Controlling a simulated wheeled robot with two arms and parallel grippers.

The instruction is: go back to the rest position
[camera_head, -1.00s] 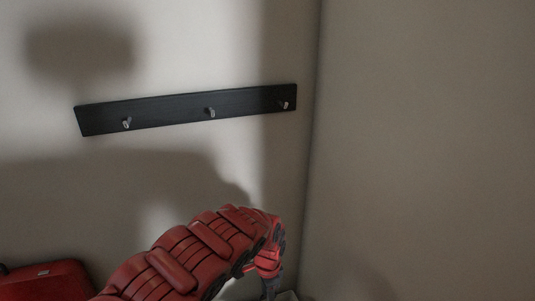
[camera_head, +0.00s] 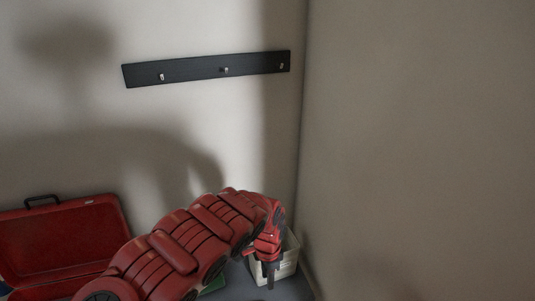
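My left arm (camera_head: 185,245), red and segmented, comes in from the lower left and bends down near the wall corner. My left gripper (camera_head: 269,275) points down in front of a pale box (camera_head: 289,262). Its dark fingers are small and partly overlapping here, so I cannot tell whether they are open or shut. I see nothing clearly held in it. My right gripper is not in view.
A red open case (camera_head: 65,240) with a dark handle lies at the lower left, beside my arm. A black hook rail (camera_head: 205,68) with three hooks is on the back wall. A bare wall (camera_head: 420,150) fills the right side.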

